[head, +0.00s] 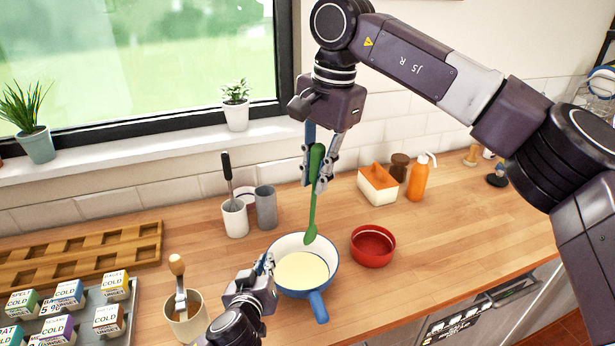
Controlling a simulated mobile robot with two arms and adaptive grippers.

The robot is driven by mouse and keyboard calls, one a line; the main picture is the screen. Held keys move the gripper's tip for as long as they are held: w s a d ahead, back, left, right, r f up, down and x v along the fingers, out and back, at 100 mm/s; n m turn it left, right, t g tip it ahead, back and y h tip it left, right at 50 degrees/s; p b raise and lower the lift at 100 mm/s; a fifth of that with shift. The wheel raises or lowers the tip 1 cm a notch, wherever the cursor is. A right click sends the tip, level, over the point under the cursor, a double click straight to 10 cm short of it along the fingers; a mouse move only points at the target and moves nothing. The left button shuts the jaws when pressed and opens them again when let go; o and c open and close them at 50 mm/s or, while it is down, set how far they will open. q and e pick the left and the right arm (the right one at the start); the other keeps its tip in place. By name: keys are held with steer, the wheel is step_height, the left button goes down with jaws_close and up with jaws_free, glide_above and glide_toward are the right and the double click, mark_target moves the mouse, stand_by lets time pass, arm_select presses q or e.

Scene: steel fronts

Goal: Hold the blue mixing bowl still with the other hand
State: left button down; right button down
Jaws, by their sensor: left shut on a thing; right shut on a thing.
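The blue mixing bowl (331,262) stands on the wooden counter. It is blue outside and white inside, has a blue handle pointing to the front, and holds a pale yellow mixture (302,270). My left gripper (267,264) is shut on the bowl's left rim; its fingertips are partly hard to make out. My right gripper (318,183) is above the bowl, shut on a green spoon (313,215). The spoon hangs nearly upright, its wide end at the back of the bowl above the mixture; I cannot tell whether it touches the rim.
A red bowl (372,247) stands close to the right. A white cup (235,220) and a grey cup (266,209) stand behind. A beige pot (186,325) with a brush is at the left front. An orange bottle (417,182) stands at the back right.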

arm_select(q)
steer(key=shift+f, duration=0.2)
arm_select(e)
steer(key=s+d+r, duration=0.2)
steer(key=d+r, duration=0.1)
steer(key=d, duration=0.3)
arm_select(q)
steer(key=c, duration=2.1)
jaws_free()
steer(key=shift+o, duration=0.3)
arm_select(e)
steer(key=shift+w, duration=0.2)
arm_select(q)
steer(key=shift+r, duration=0.1)
